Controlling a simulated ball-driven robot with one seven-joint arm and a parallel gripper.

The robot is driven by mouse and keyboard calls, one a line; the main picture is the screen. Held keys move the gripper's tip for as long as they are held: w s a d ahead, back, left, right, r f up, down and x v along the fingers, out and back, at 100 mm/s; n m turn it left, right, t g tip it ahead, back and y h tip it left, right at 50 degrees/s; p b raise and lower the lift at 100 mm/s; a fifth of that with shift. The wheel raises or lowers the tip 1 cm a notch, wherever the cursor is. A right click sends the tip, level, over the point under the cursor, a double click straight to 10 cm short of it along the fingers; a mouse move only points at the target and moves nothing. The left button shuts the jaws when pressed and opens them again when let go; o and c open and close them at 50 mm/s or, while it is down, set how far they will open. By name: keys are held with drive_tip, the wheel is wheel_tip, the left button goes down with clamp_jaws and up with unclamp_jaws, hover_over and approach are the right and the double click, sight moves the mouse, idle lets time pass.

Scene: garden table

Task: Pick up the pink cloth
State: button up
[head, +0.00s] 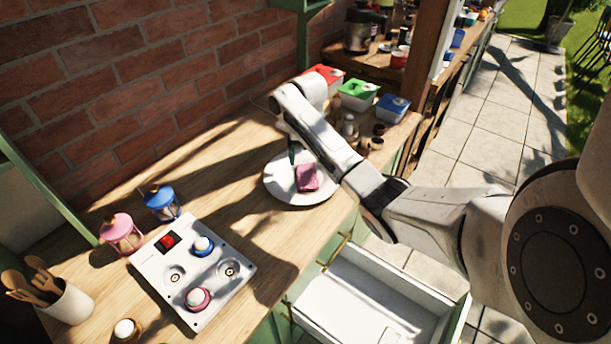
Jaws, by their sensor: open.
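The pink cloth (308,178) is a small folded piece lying on a round white plate (280,191) on the wooden counter. My arm reaches in from the right, and its wrist is above the back of the plate. My gripper (292,152) shows only as a small dark part pointing down over the plate's back, left of and behind the cloth. It is open and appears apart from the cloth. My forearm crosses the plate's right side and hides part of it and of the gripper.
Red (324,75), green (358,92) and blue-lidded boxes (392,107) stand behind the arm, near small jars. A white panel (192,268) with knobs, pink and blue lanterns (161,202) and a utensil pot (66,301) are left. An open white drawer (365,295) juts out in front.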

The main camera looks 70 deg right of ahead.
sight(308, 173)
drive_tip(key=shift+s+a+f+p, duration=0.1)
drive_tip(key=shift+f+p, duration=0.25)
drive_tip(key=shift+f, duration=1.25)
drive_tip(key=shift+a+f+p, duration=0.1)
drive_tip(key=shift+f+p, duration=0.25)
drive_tip(key=shift+f, duration=1.2)
drive_tip(key=c, duration=0.9)
drive_tip(key=shift+r, duration=0.15)
